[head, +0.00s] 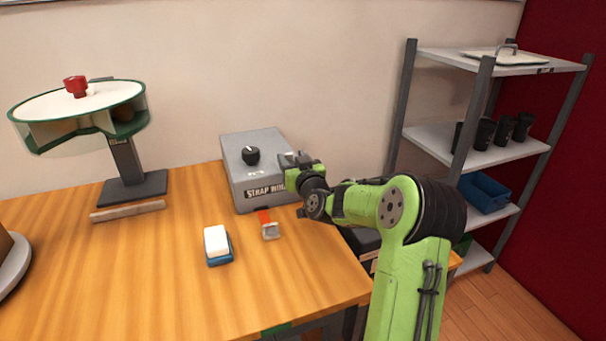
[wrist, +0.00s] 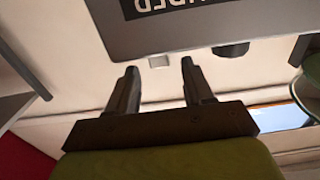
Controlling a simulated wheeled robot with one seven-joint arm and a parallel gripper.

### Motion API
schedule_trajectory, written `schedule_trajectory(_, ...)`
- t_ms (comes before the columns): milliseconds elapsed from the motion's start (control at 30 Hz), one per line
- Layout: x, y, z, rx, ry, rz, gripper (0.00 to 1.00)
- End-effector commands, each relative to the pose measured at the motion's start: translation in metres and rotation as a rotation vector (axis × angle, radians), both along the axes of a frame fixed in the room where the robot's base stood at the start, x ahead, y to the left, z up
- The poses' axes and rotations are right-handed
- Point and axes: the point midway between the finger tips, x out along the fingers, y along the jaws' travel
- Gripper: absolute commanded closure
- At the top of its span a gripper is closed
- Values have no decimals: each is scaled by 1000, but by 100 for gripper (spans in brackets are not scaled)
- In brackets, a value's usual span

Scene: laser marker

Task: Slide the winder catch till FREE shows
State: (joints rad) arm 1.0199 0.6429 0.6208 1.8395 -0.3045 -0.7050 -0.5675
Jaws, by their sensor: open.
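The strap winder (head: 258,190) is a grey box at the back of the table with a black knob (head: 251,155) on top. My gripper (head: 292,160) is over its right end and hides part of the top and the label. In the wrist view the winder (wrist: 200,32) appears upside down, with the knob (wrist: 230,49) showing at its edge. A small pale block (wrist: 159,61), possibly the catch, shows between my open, empty fingers (wrist: 160,72). I cannot tell whether they touch it. No FREE marking is readable.
A red strap with a metal buckle (head: 270,230) lies before the winder, near a blue-and-white block (head: 217,244). A round green-rimmed stand (head: 135,187) is at the left. A shelf rack (head: 475,145) stands right of the table. The front table area is clear.

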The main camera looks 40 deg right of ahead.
Motion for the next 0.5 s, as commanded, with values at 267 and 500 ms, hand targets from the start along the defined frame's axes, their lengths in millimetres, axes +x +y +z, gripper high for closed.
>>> schedule_trajectory(267,-79,18,-2,-1,2,-7,49)
schedule_trajectory(500,-118,30,-2,0,1,-3,49)
